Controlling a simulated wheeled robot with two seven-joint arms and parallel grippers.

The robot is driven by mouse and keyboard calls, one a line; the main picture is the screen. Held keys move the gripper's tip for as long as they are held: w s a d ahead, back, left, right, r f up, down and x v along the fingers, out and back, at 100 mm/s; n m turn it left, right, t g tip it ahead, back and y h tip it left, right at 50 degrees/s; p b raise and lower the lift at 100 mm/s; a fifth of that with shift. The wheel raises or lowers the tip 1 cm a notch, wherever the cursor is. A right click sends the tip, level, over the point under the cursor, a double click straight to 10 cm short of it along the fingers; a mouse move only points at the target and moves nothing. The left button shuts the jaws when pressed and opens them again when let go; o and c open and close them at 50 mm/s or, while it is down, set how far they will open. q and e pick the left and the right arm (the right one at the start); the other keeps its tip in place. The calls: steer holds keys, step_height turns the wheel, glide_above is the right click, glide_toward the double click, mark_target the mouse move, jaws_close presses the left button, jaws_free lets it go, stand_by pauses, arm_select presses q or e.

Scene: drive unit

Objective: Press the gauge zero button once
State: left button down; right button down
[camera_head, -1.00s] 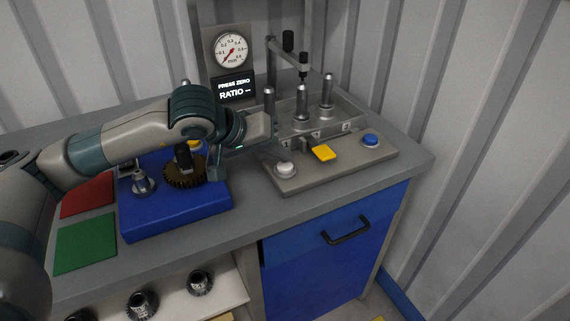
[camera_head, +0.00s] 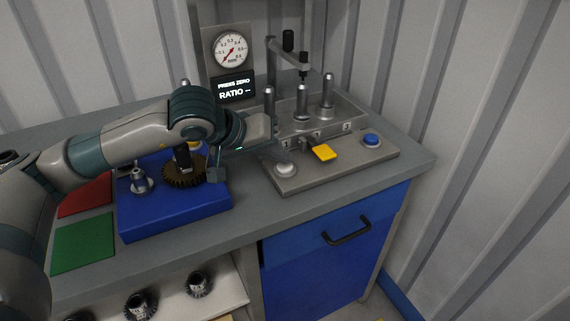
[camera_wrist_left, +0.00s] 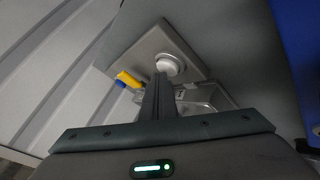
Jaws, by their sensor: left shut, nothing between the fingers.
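A white round button (camera_head: 286,170) sits at the front left of the grey gauge fixture plate (camera_head: 330,175). It also shows in the left wrist view (camera_wrist_left: 169,63), just beyond the fingertips. No label on it is readable. My left gripper (camera_head: 279,158) is shut and empty, its fingertips close to the white button. I cannot tell whether they touch it. In the left wrist view the shut fingers (camera_wrist_left: 162,80) point toward it. The dial gauge (camera_head: 231,50) stands behind, above a display (camera_head: 234,90) reading "PRESS ZERO" and "RATIO --". My right gripper is out of view.
A yellow tab (camera_head: 323,152) and a blue button (camera_head: 371,139) are on the same plate. Several metal posts (camera_head: 302,105) and a probe arm (camera_head: 289,58) stand behind. A blue block (camera_head: 175,215) with a brown gear (camera_head: 184,172) lies under my left arm.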

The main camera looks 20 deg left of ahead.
arm_select(q)
steer(key=shift+f, duration=0.15)
stand_by(0.5)
steer(key=shift+r, duration=0.9)
steer(key=shift+r, duration=0.1)
steer(key=shift+r+p, duration=0.9)
steer(key=shift+r, duration=1.55)
steer(key=shift+r, duration=0.1)
step_height(320, 180, up, 10)
steer(key=p, duration=0.4)
glide_above(281, 167)
